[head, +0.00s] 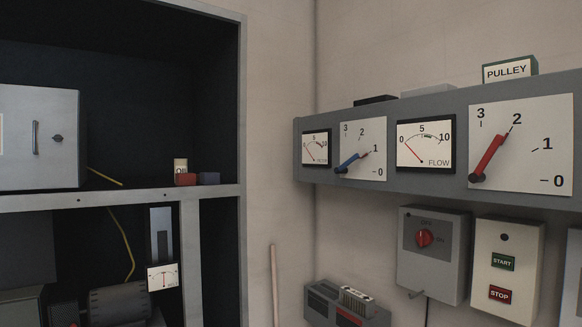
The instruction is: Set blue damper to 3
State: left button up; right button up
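The blue damper lever (350,162) sits on a white dial plate (371,123) marked 0 to 3, on the grey wall panel at the right. It pivots at the plate's lower left and its tip points up and right, close to the 1 mark. The 3 mark is at the top of the plate. A red damper lever (488,157) on a larger plate (553,112) farther right points close to 2. Neither of my grippers is in view.
Flow gauges (424,153) sit beside the dial plates. Below the panel (306,162) are a grey box with a red knob (424,238) and a start/stop box (507,270). A dark open rack (243,110) fills the left. A PULLEY box (509,71) stands on the panel.

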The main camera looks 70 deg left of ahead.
aim_at(343, 169)
jog(key=i+j+u, duration=0.1)
jog(key=u, duration=0.4)
jog(key=i+j+u, duration=0.15)
jog(key=u, duration=0.35)
jog(key=i+j+u, duration=0.15)
jog(key=u, duration=0.35)
jog(key=i+u, duration=0.2)
jog(key=u, duration=0.3)
jog(key=i, duration=0.15)
